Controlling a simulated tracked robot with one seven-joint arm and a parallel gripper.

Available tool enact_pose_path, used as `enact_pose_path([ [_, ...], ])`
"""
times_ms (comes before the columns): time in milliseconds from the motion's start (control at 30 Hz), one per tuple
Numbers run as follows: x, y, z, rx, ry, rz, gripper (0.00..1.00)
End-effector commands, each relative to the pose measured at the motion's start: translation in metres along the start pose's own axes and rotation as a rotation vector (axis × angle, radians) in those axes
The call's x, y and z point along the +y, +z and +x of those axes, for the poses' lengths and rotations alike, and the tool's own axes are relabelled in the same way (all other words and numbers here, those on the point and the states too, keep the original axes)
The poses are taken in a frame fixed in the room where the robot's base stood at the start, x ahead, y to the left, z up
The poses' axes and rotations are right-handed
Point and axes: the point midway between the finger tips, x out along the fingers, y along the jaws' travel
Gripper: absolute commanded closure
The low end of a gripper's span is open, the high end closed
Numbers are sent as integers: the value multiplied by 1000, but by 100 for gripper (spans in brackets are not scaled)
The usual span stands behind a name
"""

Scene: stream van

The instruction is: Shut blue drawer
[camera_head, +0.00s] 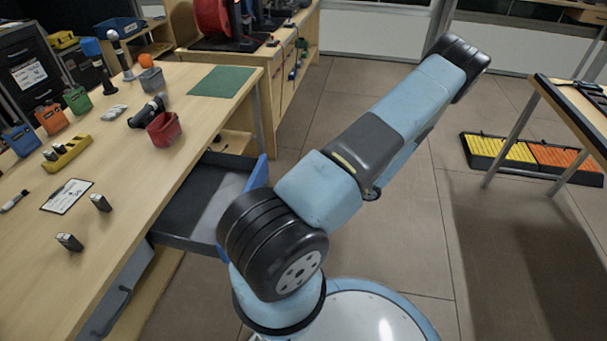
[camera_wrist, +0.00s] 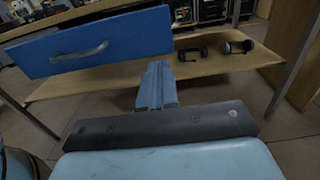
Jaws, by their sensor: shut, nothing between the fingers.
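The blue drawer under the wooden workbench stands open in the head view; its grey tray (camera_head: 195,205) sticks out and part of its blue front (camera_head: 257,172) shows, the rest hidden behind my arm. In the wrist view the blue front (camera_wrist: 125,42) with its metal handle (camera_wrist: 80,52) fills the upper left. My gripper (camera_wrist: 157,68) is shut and empty; its fingertips overlap the lower edge of the front, right of the handle. I cannot tell whether they touch it. My gripper cannot be made out in the head view.
A lower shelf (camera_wrist: 220,68) runs beneath the drawer, and a table leg (camera_wrist: 290,65) stands at right. Open floor (camera_head: 390,210) lies right of the bench.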

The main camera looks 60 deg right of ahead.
Motion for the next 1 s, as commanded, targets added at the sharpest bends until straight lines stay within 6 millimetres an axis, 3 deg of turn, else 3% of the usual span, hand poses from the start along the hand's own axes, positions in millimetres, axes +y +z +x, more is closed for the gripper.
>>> enact_pose_path([
  [400, 0, 0, 74, -2, 3, -1, 100],
  [600, 0, 0, 101, 0, 2, 0, 100],
  [1000, 0, 0, 117, 1, 1, -1, 100],
])
